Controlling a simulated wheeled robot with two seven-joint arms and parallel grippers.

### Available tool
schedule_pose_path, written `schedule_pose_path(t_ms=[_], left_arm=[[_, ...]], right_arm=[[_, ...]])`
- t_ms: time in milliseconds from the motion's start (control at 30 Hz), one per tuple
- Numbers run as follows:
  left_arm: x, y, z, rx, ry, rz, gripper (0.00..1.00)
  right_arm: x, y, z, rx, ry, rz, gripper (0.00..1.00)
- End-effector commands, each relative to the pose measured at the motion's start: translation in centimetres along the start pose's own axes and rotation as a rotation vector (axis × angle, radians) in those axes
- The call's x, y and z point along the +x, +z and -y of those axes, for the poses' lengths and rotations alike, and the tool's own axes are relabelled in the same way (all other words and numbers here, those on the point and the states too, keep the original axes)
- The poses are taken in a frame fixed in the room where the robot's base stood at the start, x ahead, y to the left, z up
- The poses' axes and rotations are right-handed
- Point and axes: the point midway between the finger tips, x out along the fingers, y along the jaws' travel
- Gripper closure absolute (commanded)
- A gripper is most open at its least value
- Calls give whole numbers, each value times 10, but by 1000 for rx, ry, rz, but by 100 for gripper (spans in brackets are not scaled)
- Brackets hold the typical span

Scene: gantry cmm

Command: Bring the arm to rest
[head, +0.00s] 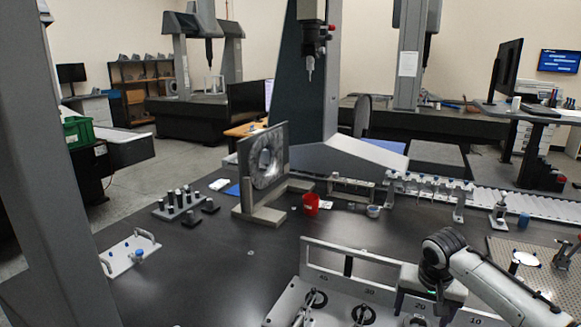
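My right arm comes in from the lower right. Its white links bend at a dark, ribbed wrist joint, and the hand points down. My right gripper (420,305) is low over the pale rack (350,261) at the front edge of the table. Its fingertips are hard to make out against the dark parts there, so I cannot tell how far apart they are or if they hold anything. My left gripper and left arm are not in the head view.
The dark table (235,262) has free room left of the rack. A grey plate in a stand (262,162), a red cup (311,204), a block of dark pins (180,205) and a handled white plate (130,255) stand on it. A probe (310,65) hangs above.

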Motion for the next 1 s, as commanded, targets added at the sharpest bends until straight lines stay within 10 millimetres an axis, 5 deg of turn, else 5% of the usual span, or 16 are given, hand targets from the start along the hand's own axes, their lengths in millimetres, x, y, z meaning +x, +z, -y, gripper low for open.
schedule_pose_path(t_ms=[567, 900, 1000], left_arm=[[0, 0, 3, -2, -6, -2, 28], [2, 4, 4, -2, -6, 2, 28], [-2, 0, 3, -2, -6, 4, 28]], right_arm=[[-18, -4, -1, 0, 3, 3, 28], [19, 7, -2, 0, 6, 7, 28], [-7, 6, 0, -2, 0, 0, 28]])
